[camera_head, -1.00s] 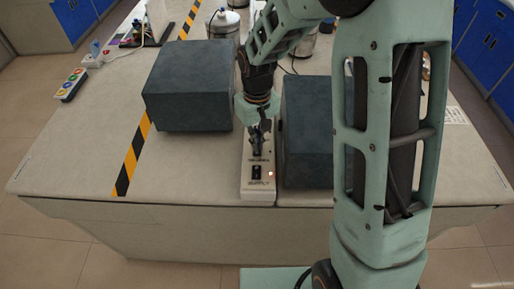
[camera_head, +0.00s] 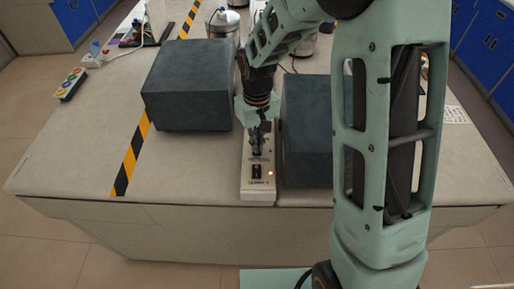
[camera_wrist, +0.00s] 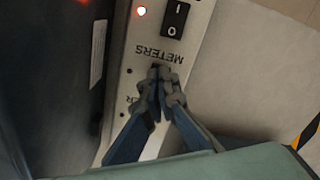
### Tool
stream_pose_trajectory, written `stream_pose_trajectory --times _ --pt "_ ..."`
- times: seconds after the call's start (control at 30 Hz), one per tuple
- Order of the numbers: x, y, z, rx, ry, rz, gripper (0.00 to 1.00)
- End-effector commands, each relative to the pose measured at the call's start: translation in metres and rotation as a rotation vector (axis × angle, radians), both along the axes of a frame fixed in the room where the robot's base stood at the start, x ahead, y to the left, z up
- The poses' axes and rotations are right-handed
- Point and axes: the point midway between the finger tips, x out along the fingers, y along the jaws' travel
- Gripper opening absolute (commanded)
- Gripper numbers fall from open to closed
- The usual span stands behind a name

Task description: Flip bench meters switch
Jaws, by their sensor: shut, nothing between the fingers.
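A narrow pale switch panel (camera_head: 246,184) lies between two dark blocks. My gripper (camera_head: 257,150) is shut and empty, pointing down at the panel. In the wrist view its fingertips (camera_wrist: 161,77) are just beside the upside-down METERS label (camera_wrist: 158,55), over the spot where a switch would sit; that switch is hidden by the fingers. Contact cannot be told. The small lamp (camera_wrist: 129,71) beside the fingertips looks dark.
A dark block (camera_head: 188,90) stands left of the panel and another (camera_head: 307,135) stands close on its right. Striped tape (camera_head: 131,165) crosses the bench at left. A power strip (camera_head: 70,84) lies at the far left. The bench's left front is clear.

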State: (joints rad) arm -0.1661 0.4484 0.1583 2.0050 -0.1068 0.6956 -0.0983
Motion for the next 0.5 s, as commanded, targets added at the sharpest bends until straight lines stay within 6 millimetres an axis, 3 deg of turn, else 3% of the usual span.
stream_pose_trajectory --times 0.5 --pt "-0.0001 0.0 -0.0086 0.0 0.0 0.0 0.0"
